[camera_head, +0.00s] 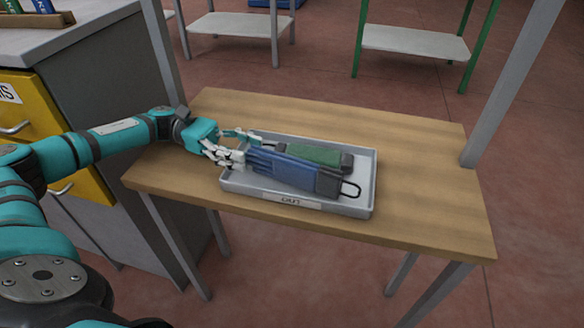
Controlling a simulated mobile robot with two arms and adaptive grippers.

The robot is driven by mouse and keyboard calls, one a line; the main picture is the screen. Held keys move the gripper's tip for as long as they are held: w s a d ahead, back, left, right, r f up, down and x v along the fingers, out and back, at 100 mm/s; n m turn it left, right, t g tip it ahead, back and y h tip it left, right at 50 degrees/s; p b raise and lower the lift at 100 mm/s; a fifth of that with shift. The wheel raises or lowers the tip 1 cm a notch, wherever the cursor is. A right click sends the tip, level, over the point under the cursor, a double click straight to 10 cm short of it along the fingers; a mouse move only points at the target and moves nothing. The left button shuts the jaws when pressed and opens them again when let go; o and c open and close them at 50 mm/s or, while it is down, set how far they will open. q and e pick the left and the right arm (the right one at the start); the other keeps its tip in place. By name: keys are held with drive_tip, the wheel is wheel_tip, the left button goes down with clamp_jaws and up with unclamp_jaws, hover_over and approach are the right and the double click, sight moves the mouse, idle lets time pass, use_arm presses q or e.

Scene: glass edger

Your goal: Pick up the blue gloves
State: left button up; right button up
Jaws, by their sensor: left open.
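The blue gloves (290,172) lie in a grey tray (365,205) on a wooden table. Their fingers point left and their dark cuff with a black loop is at the right. Green gloves (310,154) lie behind them in the same tray. My left gripper (238,148) is open at the tray's left end. Its fingers are close to the finger ends of the blue gloves; I cannot tell whether they touch. My right gripper is not in view.
The wooden table (430,180) is clear right of the tray. A grey post (510,85) rises at the table's right edge. A grey cabinet with yellow drawers (60,125) stands at the left. Low white-topped tables (415,42) stand behind.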

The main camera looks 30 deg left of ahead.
use_arm(q)
drive_tip(key=shift+d, duration=0.75)
clamp_jaws()
drive_tip(key=shift+r, duration=0.1)
